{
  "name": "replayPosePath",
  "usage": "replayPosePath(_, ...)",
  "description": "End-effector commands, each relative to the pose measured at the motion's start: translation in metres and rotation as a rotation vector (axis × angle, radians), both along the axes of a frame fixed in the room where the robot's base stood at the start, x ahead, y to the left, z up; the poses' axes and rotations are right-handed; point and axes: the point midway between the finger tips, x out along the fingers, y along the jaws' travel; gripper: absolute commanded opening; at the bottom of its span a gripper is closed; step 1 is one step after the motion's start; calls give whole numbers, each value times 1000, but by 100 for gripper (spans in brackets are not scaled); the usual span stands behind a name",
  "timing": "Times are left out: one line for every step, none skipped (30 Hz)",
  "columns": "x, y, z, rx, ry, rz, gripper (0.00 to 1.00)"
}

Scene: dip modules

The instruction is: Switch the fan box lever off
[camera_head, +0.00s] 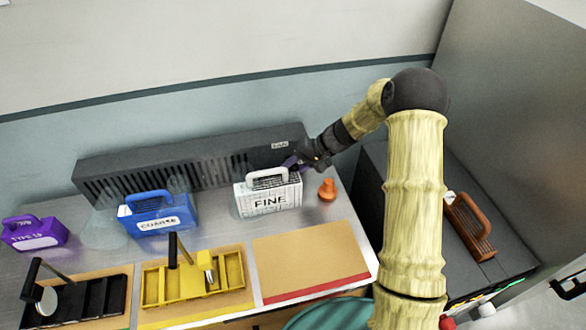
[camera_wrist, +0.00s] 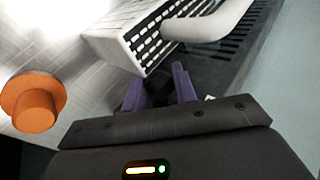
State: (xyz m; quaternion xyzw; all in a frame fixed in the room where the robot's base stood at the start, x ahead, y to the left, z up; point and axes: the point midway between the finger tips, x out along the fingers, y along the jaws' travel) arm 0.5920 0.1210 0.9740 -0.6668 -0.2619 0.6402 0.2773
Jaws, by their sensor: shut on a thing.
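The fan box (camera_head: 130,175) is a long dark grey slotted box along the back wall, with a small pale label near its right end. Its slotted face also shows at the upper right of the wrist view (camera_wrist: 235,45). My gripper (camera_head: 292,161) is at the box's right end, just behind the white FINE module. In the wrist view its two purple fingers (camera_wrist: 160,88) are close together on a small dark part, which I take to be the lever. The lever is mostly hidden by the fingers, so its position cannot be told.
The white FINE module (camera_head: 268,199) stands close in front of my gripper, its handle near the fingers. An orange knob (camera_head: 327,190) stands to its right. Blue COARSE (camera_head: 160,222) and purple (camera_head: 35,235) modules stand left. Yellow (camera_head: 190,285) and black trays occupy the front.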

Motion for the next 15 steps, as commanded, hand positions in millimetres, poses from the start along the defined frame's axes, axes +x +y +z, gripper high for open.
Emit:
replayPosePath(1,-4,-7,-1,-14,-8,0)
replayPosePath(1,-4,-7,0,-23,-8,0)
replayPosePath(1,-5,-9,3,-33,-9,0)
replayPosePath(1,-5,-10,4,-42,-9,0)
replayPosePath(1,-5,-10,6,-50,-10,0)
replayPosePath(1,-5,-11,7,-62,-10,0)
replayPosePath(1,-5,-11,8,-70,-10,0)
replayPosePath(0,-6,-11,10,-78,-11,0)
replayPosePath(0,-5,-12,11,-85,-11,0)
replayPosePath(0,-5,-12,12,-92,-10,0)
replayPosePath(-1,-5,-11,12,-97,-11,0)
replayPosePath(-1,-6,-11,12,-103,-10,0)
replayPosePath(-1,-6,-10,12,-107,-11,0)
replayPosePath(-1,-6,-10,12,-109,-10,0)
replayPosePath(-1,-6,-10,11,-110,-10,0)
